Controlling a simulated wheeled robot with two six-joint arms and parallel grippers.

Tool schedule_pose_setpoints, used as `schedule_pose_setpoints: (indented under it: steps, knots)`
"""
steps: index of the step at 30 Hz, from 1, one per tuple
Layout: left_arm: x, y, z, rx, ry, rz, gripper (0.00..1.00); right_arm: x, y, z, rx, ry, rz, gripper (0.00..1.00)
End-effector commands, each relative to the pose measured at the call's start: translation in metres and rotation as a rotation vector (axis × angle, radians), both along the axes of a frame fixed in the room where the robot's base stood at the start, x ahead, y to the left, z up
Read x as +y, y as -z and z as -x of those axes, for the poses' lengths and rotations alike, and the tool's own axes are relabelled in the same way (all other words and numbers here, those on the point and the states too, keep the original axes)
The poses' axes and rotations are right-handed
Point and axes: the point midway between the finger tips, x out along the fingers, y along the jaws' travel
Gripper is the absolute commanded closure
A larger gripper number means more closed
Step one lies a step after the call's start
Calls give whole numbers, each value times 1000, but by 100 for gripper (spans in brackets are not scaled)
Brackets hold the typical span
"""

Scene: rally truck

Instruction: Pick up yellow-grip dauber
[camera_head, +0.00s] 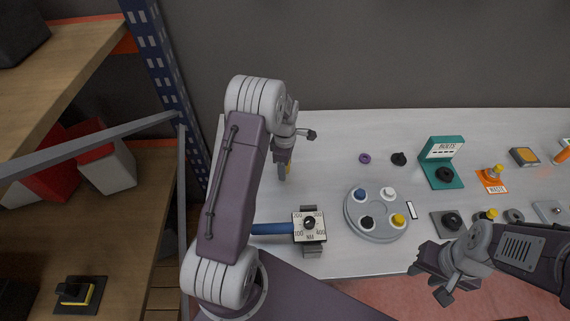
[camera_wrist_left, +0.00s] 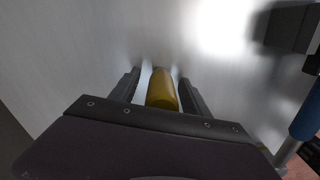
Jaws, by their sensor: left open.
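The yellow-grip dauber (camera_wrist_left: 162,92) stands between the two fingers of my left gripper (camera_wrist_left: 158,78) in the left wrist view. The fingers are open, one on each side of the yellow grip; whether they touch it I cannot tell. In the head view only a small yellow bit of the dauber (camera_head: 288,169) shows beside my left gripper (camera_head: 282,172), on the left part of the bench. The dauber's lower end is hidden. My right gripper (camera_head: 430,282) is open and empty at the bench's front edge.
A round grey tray (camera_head: 377,233) with coloured knobs stands mid-bench. A blue-handled tool with a dial block (camera_head: 309,223) lies at the front. A green BOLTS stand (camera_head: 442,165) and orange WASTE plate (camera_head: 492,184) are to the right. A wooden shelf (camera_head: 130,215) stands left.

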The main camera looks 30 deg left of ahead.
Motion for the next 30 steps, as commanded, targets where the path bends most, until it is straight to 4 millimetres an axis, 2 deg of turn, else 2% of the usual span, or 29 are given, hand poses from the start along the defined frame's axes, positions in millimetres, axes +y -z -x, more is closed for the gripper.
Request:
schedule_pose_setpoints:
  steps: [4,5,10,11,21,25,28,30]
  knots:
    - [0,0,0,0,0,0,45,0,0,0,0,0,0,64]
    - [0,0,0,0,0,0,51,0,0,0,0,0,0,64]
    - [0,0,0,0,0,0,98,0,0,0,0,0,0,64]
    - [0,0,0,0,0,0,100,0,0,0,0,0,0,64]
    - [0,-5,0,-2,0,0,100,0,1,0,0,0,0,64]
    - [0,-20,-1,-4,0,-1,100,0,3,0,0,0,0,64]
    - [0,-41,-2,-7,0,-2,100,0,5,0,0,0,0,64]
    - [-13,-49,-8,-4,4,-1,100,0,7,0,0,0,0,64]
